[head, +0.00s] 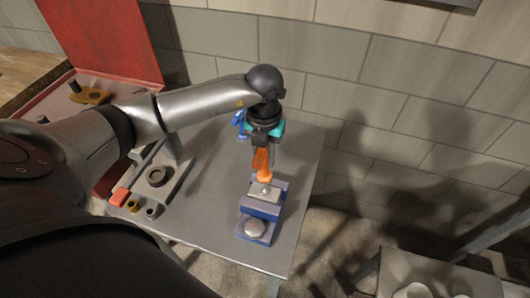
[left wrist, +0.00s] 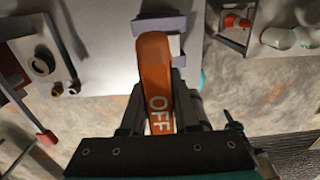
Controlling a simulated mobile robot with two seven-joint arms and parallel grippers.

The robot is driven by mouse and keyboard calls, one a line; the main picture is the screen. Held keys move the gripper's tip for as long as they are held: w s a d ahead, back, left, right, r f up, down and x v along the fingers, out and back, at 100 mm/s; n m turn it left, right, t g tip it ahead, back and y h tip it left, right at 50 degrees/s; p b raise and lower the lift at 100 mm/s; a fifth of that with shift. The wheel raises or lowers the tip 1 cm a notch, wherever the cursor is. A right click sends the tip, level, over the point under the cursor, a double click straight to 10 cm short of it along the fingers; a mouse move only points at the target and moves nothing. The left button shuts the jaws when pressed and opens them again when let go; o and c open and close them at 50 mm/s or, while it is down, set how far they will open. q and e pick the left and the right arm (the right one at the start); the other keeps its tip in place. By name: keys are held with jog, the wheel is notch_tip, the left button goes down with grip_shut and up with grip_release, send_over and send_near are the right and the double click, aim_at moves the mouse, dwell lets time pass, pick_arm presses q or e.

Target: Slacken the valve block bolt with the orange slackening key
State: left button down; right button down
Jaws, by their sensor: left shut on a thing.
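My left gripper (head: 263,153) is shut on the orange slackening key (head: 263,164), just above the valve block (head: 265,205). In the left wrist view the orange key (left wrist: 157,88) is marked "OFF" and lies between the two fingers (left wrist: 158,110). The valve block is blue with a light top plate and a round knob at its front. The key's lower end is at the bolt (head: 265,190) on the block's top plate. I cannot tell whether it is seated on the bolt or just beside it. My right gripper is in neither view.
The block stands on a grey table (head: 215,225) near its right edge. A brick wall (head: 400,70) stands behind. Another light surface (head: 440,275) is at the lower right.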

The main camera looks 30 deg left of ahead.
aim_at(265, 173)
pick_arm(q)
jog(key=shift+r, duration=0.1)
jog(key=shift+f+b, duration=1.25)
jog(key=shift+f, duration=0.25)
jog(key=shift+f+b, duration=1.45)
jog(key=shift+f, duration=0.3)
jog(key=shift+f, duration=0.25)
